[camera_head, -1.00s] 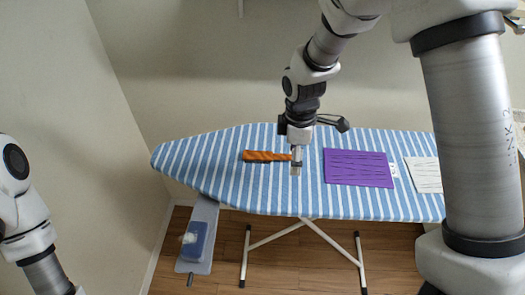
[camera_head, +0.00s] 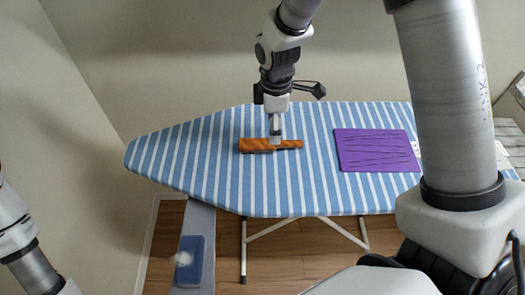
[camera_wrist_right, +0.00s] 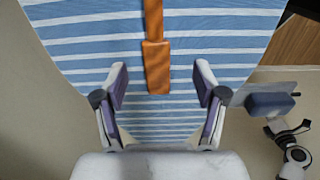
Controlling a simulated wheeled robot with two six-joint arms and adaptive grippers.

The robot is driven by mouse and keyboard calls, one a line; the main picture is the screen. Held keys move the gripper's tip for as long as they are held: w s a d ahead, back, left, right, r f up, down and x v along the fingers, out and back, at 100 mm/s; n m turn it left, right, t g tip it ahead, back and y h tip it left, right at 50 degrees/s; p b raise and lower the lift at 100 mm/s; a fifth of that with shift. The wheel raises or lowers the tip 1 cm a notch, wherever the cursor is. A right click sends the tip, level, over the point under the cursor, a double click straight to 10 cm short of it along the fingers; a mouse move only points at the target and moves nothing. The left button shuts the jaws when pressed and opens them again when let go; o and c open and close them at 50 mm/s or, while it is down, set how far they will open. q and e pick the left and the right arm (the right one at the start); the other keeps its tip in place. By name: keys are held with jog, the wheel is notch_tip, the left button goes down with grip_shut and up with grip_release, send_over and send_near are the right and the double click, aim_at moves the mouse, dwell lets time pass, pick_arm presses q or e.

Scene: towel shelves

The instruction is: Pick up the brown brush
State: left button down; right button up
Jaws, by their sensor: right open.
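The brown brush (camera_head: 257,145) lies flat on the blue-and-white striped ironing board (camera_head: 200,165), with its wider part to the left and its thin handle to the right. My right gripper (camera_head: 276,138) is over the middle of the brush, covering a little of it. In the right wrist view the brush (camera_wrist_right: 156,65) runs between the two spread fingers of the gripper (camera_wrist_right: 160,78), with space on both sides. The fingers are open and hold nothing; their height above the board is unclear. My left arm shows at the lower left, but its gripper is out of view.
A purple folded cloth (camera_head: 375,150) lies on the board to the right of the brush. A blue item (camera_head: 188,262) sits on a grey rest at the board's lower left. The board's left end is clear.

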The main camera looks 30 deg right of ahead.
aim_at(246, 145)
jog(key=f, duration=0.2)
jog(key=f+p, duration=0.1)
jog(key=f, duration=0.1)
jog(key=f+p, duration=0.1)
jog(key=f, duration=0.2)
jog(key=shift+w+a, duration=0.15)
jog(key=shift+w, duration=0.2)
jog(key=shift+w+f, duration=0.15)
jog(key=shift+f, duration=0.15)
jog(key=shift+r, duration=0.1)
jog(key=c, duration=0.7)
grip_shut()
jog(key=shift+s, duration=0.2)
jog(key=shift+r, duration=0.1)
